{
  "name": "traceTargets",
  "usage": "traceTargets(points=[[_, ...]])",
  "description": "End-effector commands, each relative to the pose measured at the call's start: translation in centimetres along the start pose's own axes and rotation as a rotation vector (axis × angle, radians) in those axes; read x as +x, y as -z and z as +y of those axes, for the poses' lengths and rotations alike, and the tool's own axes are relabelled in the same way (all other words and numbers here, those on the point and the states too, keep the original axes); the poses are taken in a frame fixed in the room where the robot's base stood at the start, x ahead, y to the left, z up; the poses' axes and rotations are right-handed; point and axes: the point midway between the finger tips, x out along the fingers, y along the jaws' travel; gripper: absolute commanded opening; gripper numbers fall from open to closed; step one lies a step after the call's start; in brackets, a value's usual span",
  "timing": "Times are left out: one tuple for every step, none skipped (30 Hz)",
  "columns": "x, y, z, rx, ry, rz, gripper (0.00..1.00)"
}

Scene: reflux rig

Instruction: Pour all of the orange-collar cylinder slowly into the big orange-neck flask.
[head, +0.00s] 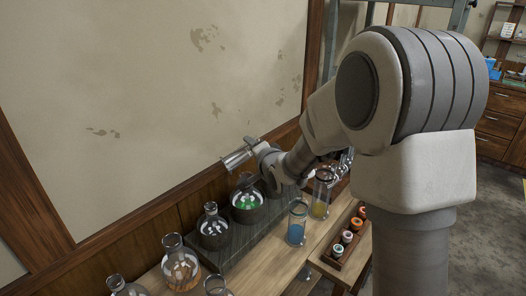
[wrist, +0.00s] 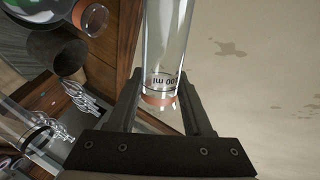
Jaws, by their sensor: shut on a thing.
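My gripper (wrist: 160,88) is shut on a clear glass cylinder (wrist: 165,50) with an orange collar and a "100 ml" mark. No liquid shows in the part of it seen in the wrist view. In the head view the cylinder (head: 238,158) is steeply tilted, nearly lying flat, above a round flask with green liquid (head: 245,202). That flask sits in a dark round holder. Part of a flask with green liquid and an orange neck band (wrist: 79,13) shows at the top left of the wrist view. No stream of liquid is visible.
Other round flasks (head: 212,228) stand to the left along the wall. A blue-liquid cylinder (head: 297,225) and a yellow-liquid cylinder (head: 321,195) stand to the right. A wooden rack (head: 333,262) of small capped jars is near the front. The wall is close behind.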

Motion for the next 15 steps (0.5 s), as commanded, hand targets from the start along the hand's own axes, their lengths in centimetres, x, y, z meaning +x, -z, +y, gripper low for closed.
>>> traceTargets(points=[[0.6,-0.9,0.9,-0.003,0.006,-0.009,0.0],[0.8,-1.3,1.1,-0.005,0.008,-0.015,0.0],[1.1,-1.7,1.3,-0.008,0.011,-0.023,0.0],[1.2,-2.0,1.5,-0.009,0.013,-0.028,0.0],[1.4,-2.4,1.7,-0.011,0.016,-0.033,0.0],[1.7,-2.9,1.9,-0.014,0.019,-0.04,0.0],[1.9,-3.2,2.1,-0.017,0.021,-0.046,0.0],[2.0,-3.5,2.2,-0.02,0.023,-0.051,0.0],[2.3,-4.0,2.5,-0.022,0.026,-0.058,0.0],[2.5,-4.3,2.6,-0.023,0.028,-0.063,0.0],[2.6,-4.7,2.8,-0.025,0.03,-0.068,0.0],[2.9,-5.1,3.0,-0.028,0.033,-0.075,0.0],[3.1,-5.4,3.2,-0.03,0.035,-0.08,0.0],[3.2,-5.7,3.3,-0.033,0.037,-0.085,0.0],[3.4,-6.2,3.6,-0.035,0.04,-0.091,0.0]])
